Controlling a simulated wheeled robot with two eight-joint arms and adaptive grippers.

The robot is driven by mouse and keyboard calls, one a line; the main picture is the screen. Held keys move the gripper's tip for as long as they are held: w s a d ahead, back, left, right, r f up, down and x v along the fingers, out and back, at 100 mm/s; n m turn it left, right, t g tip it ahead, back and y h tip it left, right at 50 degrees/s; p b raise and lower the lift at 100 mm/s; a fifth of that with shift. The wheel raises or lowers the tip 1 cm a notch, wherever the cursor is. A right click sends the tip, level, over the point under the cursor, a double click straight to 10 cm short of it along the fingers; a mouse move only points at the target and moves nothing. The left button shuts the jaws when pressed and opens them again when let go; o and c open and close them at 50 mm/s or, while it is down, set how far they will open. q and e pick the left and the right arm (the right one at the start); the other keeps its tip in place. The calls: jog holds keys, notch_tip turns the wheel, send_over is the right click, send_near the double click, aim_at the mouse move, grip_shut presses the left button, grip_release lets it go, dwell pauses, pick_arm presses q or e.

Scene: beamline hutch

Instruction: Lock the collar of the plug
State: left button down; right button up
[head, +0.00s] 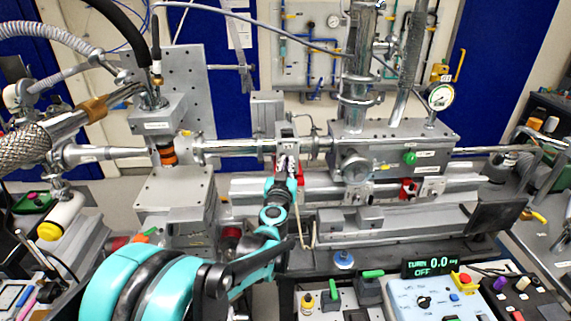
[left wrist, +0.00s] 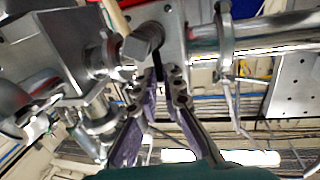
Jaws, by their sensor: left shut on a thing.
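My left gripper (head: 287,163) reaches up to the grey block (head: 286,131) on the horizontal beam tube. In the left wrist view, the fingertips (left wrist: 161,78) are close together at the block's plate (left wrist: 168,30). They are shut on a small part, with a narrow dark strip (left wrist: 157,60) showing between the tips. A grey angular fitting (left wrist: 137,46) with a tan cable or rod (left wrist: 114,16) sits beside the fingers. I cannot tell for certain which part is the plug or its collar. My right gripper is not in view.
The beam tube (head: 235,145) runs across the bench, with a grey chamber (head: 385,144) to the right. A tan line (head: 309,235) hangs beside my gripper. A control box (head: 430,300) and a display reading OFF (head: 428,267) stand in front. A braided hose (head: 22,148) is at left.

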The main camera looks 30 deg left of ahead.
pick_arm(q)
jog(key=c, duration=1.6)
grip_release()
jog(key=shift+c, duration=0.2)
jog(key=shift+s, duration=0.1)
jog(key=v, duration=1.2)
jog(key=shift+d, duration=0.1)
